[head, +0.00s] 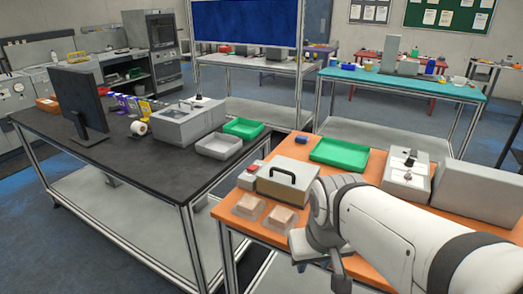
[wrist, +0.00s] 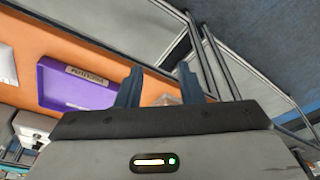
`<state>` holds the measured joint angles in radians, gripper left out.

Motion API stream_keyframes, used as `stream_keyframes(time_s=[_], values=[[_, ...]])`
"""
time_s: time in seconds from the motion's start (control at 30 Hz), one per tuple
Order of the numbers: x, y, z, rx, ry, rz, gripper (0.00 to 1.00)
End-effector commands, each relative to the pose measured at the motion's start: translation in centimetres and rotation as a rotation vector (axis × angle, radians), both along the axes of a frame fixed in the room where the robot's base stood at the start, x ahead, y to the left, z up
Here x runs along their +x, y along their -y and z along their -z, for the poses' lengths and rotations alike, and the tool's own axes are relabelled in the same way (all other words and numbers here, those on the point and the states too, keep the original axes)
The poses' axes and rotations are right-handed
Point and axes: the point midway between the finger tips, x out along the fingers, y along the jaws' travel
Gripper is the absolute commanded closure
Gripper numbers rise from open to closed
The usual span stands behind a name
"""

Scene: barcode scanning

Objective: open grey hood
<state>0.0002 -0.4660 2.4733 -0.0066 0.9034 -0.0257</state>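A grey-beige hood (head: 287,186) with a black arched handle (head: 283,173) sits on the orange table, left of my arm in the head view. It looks closed. I cannot make it out in the wrist view. My gripper (wrist: 158,75) shows in the wrist view with its two dark fingers apart and nothing held between them. In the head view my wrist is at the front of the orange table, to the right of and nearer than the hood, apart from its handle. My fingertips are not clear there.
Two clear packages (head: 249,206) lie in front of the hood. A green tray (head: 339,155), a grey device (head: 407,180) and a large grey box (head: 480,191) stand behind my arm. In the wrist view, a purple tray (wrist: 75,88) lies on the orange table (wrist: 110,45).

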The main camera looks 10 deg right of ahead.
Motion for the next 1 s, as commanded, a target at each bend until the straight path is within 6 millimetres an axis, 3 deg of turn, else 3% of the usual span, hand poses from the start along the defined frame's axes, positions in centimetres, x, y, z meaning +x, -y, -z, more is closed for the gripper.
stream_keyframes(time_s=[0.17,0.4,0.6,0.7,0.83,1.0], values=[[5.6,1.3,-3.6,-0.044,-0.019,-0.126,0.66],[17.2,1.0,-7.6,-0.136,-0.053,-0.408,0.66],[26.5,0.4,-8.2,-0.208,-0.086,-0.638,0.66],[30.1,0.1,-7.8,-0.236,-0.101,-0.732,0.66],[33.4,-0.2,-7.0,-0.263,-0.113,-0.822,0.66],[35.2,-0.4,-6.2,-0.278,-0.123,-0.876,0.66]])
